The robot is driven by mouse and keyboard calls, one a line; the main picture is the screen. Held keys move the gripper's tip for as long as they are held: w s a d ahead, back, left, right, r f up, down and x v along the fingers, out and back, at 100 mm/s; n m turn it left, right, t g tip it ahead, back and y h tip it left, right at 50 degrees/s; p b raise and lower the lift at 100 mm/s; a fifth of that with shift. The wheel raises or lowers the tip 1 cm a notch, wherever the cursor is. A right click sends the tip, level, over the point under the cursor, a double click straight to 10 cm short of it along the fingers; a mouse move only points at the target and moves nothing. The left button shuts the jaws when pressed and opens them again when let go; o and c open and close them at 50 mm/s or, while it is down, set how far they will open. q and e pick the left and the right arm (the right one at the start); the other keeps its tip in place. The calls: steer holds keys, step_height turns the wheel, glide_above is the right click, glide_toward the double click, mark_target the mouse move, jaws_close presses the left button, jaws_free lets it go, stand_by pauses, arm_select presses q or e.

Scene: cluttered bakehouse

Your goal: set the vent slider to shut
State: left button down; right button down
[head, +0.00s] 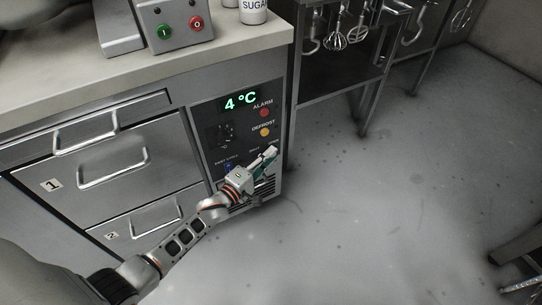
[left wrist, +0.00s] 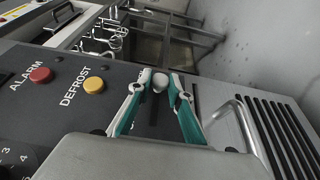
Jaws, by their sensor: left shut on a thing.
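The vent slider (left wrist: 160,82) shows in the left wrist view as a small pale rounded knob on the dark control panel (left wrist: 40,105). My left gripper (left wrist: 161,80) is shut on this knob, one fingertip on each side. A dark slot shows between the fingers below the knob. In the head view my left gripper (head: 269,153) reaches the lower right of the panel (head: 208,118); its fingers hide the knob there. The small lettering by the slider is too small or covered to read. My right gripper is in neither view.
Vent louvres (left wrist: 285,135) and a bent metal handle (left wrist: 250,130) lie right of the gripper in the wrist view. The orange DEFROST button (head: 265,132) and red ALARM button (head: 264,113) are close by. Drawers (head: 95,165) stand left; open floor (head: 400,210) lies right.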

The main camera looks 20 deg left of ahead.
arm_select(q)
steer(key=s+a, duration=0.1)
steer(key=s+a+p, duration=0.1)
steer(key=s, duration=0.1)
steer(key=shift+s+a+f, duration=0.1)
steer(key=shift+s+a, duration=0.2)
steer(key=shift+a, duration=0.05)
steer(key=c, duration=1.8)
jaws_free()
steer(key=shift+a, duration=0.1)
steer(key=shift+c, duration=0.2)
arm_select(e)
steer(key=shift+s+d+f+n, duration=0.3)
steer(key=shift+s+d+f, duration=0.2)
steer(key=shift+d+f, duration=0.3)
arm_select(q)
steer(key=v, duration=1.2)
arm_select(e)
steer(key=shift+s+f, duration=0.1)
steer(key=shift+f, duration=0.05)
